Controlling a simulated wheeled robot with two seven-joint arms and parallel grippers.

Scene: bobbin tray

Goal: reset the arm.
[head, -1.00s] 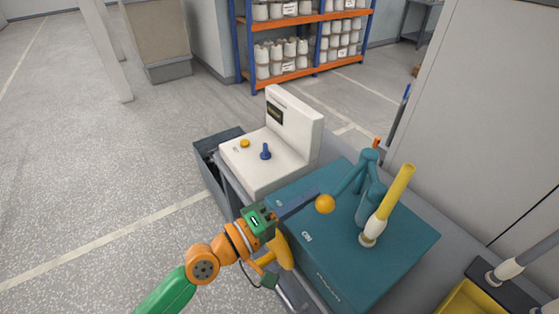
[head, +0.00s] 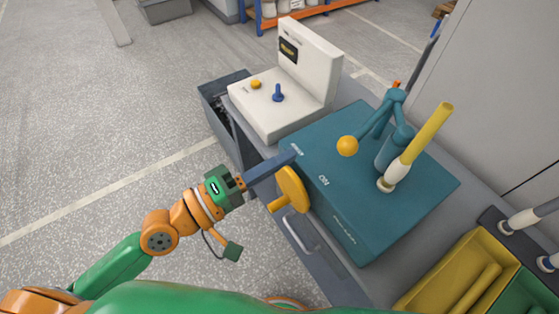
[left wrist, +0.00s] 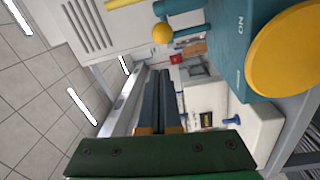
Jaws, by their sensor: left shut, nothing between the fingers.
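In the head view a teal machine box (head: 345,205) stands on the grey bench. It carries a jointed teal arm (head: 383,117) with an orange ball (head: 347,146) at its end, held above the box top. Beside the arm stands an upright, tilted-looking yellow bobbin (head: 425,140) with a white base. An orange disc handle (head: 291,190) is on the box's near-left side. My left gripper (head: 292,157) is shut and empty, its dark fingers pointing at the box's left edge, apart from the ball. The left wrist view also shows the fingers (left wrist: 158,100), the ball (left wrist: 162,33) and the disc (left wrist: 290,60).
A white control unit (head: 285,95) with a blue joystick (head: 278,93) and a yellow button (head: 256,84) stands behind the box. A yellow tray (head: 418,297) is at the lower right, beside white-based spindles (head: 520,220). Open floor lies to the left.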

